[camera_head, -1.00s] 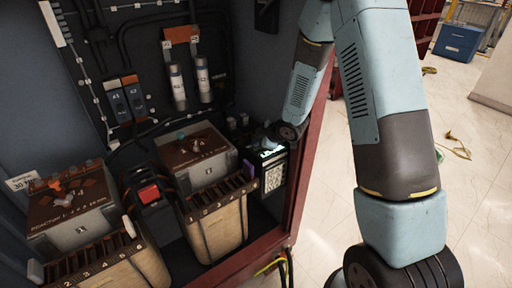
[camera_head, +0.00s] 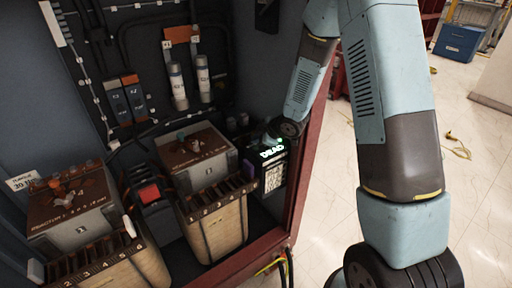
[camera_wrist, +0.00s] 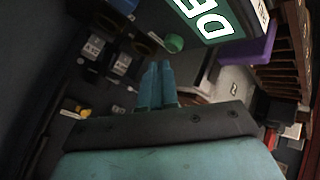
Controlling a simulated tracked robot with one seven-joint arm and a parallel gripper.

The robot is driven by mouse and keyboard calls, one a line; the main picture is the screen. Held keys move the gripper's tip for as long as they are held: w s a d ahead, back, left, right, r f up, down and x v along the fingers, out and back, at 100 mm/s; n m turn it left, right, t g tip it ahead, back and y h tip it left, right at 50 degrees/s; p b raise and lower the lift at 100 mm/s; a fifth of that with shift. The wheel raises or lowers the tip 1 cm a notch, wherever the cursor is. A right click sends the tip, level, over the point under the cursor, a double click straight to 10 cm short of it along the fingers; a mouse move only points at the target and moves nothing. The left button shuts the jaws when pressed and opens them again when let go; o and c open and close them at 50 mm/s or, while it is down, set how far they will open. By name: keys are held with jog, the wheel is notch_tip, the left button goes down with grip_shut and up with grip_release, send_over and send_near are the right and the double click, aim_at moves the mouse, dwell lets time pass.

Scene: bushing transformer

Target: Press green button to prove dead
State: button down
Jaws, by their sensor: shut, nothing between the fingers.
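A dark tester box (camera_head: 274,172) stands at the right inside the cabinet. Its lit display (camera_head: 272,151) reads "DEAD", and a small green light (camera_head: 280,140) glows at its top. In the wrist view the display (camera_wrist: 208,18) shows large at the top edge, reading "DE", cut off. My gripper (camera_wrist: 158,68) is shut and empty in the wrist view, below the display and apart from it in the picture. In the head view my wrist covers the tester's upper left, hiding the fingertips. A round green piece (camera_wrist: 173,43) shows beyond the fingertips; I cannot tell whether it is the button. No contact is visible.
Two transformer boxes (camera_head: 196,158) (camera_head: 70,203) and wooden-slatted bins (camera_head: 214,222) fill the cabinet left of the tester. A purple block (camera_wrist: 252,47) adjoins the tester. The red cabinet frame (camera_head: 300,200) is close on the right. Open floor lies beyond.

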aim_at(257, 150)
jog(key=shift+r, duration=0.1)
notch_tip(257, 150, up, 5)
jog(key=shift+f, duration=0.1)
dwell(0.7)
dwell(0.7)
